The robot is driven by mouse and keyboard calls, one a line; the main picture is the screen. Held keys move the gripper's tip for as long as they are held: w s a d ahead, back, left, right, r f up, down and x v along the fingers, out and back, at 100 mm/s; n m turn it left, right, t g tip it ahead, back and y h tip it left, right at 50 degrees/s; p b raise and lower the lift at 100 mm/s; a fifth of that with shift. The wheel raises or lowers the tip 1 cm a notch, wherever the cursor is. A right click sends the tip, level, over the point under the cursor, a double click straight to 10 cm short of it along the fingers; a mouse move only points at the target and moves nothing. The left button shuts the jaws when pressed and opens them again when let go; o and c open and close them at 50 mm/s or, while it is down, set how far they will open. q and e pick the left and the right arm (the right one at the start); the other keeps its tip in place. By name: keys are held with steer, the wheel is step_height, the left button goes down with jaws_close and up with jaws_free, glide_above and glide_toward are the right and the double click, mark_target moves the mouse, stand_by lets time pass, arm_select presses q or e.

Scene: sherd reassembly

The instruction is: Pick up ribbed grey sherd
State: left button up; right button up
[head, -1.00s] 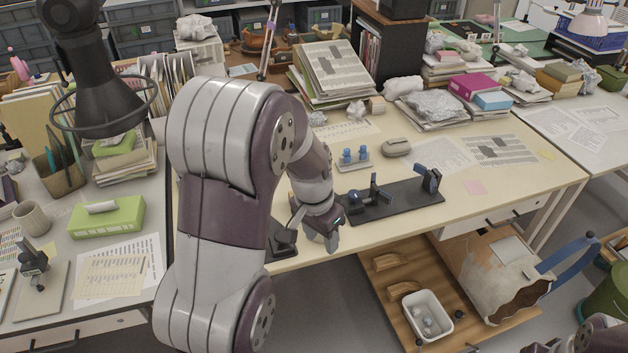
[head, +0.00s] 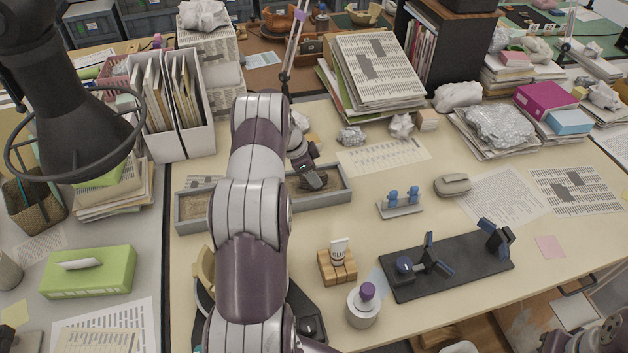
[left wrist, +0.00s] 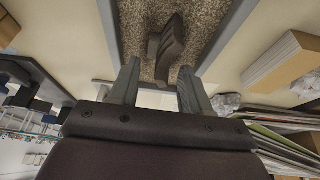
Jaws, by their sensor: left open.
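A dark grey-brown sherd (left wrist: 166,45), with ridges on its surface, lies on the speckled sandy bed of a grey-walled tray (left wrist: 229,36) in the left wrist view. My left gripper (left wrist: 158,68) is open, its two fingers pointing toward the sherd. The sherd lies just beyond the fingertips, roughly in line with the gap between them, and nothing is held. In the head view my left gripper (head: 313,181) is over the right part of the long grey tray (head: 335,205); the sherd cannot be made out clearly there.
A glue tube on a wooden block (head: 338,266), a white jar with a purple cap (head: 362,307) and a black stand (head: 455,268) are in front of the tray. A small blue-pegged holder (head: 401,203) is to its right. Stacked papers (head: 385,75) are behind.

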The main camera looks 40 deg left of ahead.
arm_select(q)
steer(key=shift+w+d+f, duration=0.15)
steer(key=shift+w+f, duration=0.1)
steer(key=shift+f, duration=0.25)
steer(key=shift+w+f, duration=0.2)
steer(key=shift+f, duration=0.1)
steer(key=shift+s+r, duration=0.15)
steer(key=c, duration=0.7)
steer(key=shift+c, duration=0.8)
